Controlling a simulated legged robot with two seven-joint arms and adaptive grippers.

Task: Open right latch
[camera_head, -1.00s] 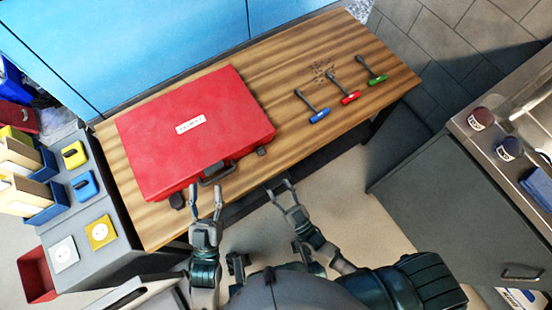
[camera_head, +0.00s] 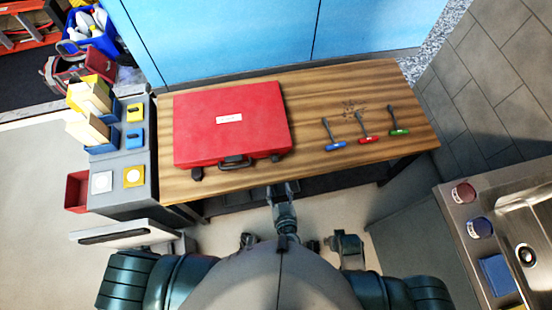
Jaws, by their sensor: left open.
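A closed red case (camera_head: 232,135) with a white label lies on the wooden table. Its dark handle (camera_head: 236,162) is at the middle of the front edge. The dark right latch (camera_head: 275,157) sits near the front right corner; the left latch (camera_head: 196,174) sticks out further from the front left. My left gripper (camera_head: 283,187) is open and empty at the table's front edge, just in front of the right latch and apart from it. A grey part of mine, perhaps the right gripper (camera_head: 346,243), shows low right of centre; its jaws are not clear.
A grey cabinet (camera_head: 130,185) with bins stands left; a sink counter (camera_head: 490,250) stands right. The wooden strip in front of the case is clear.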

